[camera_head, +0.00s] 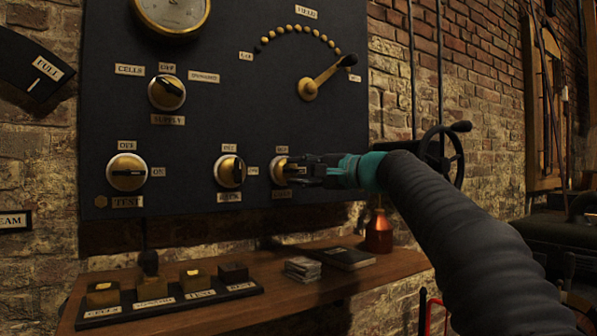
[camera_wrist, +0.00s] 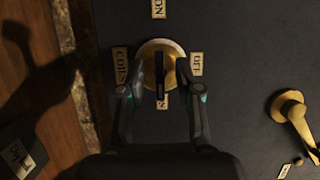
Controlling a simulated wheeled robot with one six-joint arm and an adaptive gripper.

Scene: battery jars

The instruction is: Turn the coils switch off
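The coils switch (camera_wrist: 160,75) is a round brass dial with a dark bar handle on the black panel. In the wrist view its COILS label (camera_wrist: 119,65) is left and its OFF label (camera_wrist: 196,65) right. The bar lies across the COILS–OFF line, so it is not turned toward OFF. A label at the dial's lower edge is partly hidden. My gripper (camera_wrist: 161,72) is open, with one finger on each side of the bar and brass showing between. In the head view my gripper (camera_head: 300,170) covers much of the switch (camera_head: 278,171).
A neighbouring switch (camera_head: 230,171) sits close on the left, with the test switch (camera_head: 127,172) farther left and the supply switch (camera_head: 167,92) above. A brass lever (camera_head: 325,78) is above my gripper. A wooden shelf (camera_head: 330,285) below holds an oil can (camera_head: 379,234) and books.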

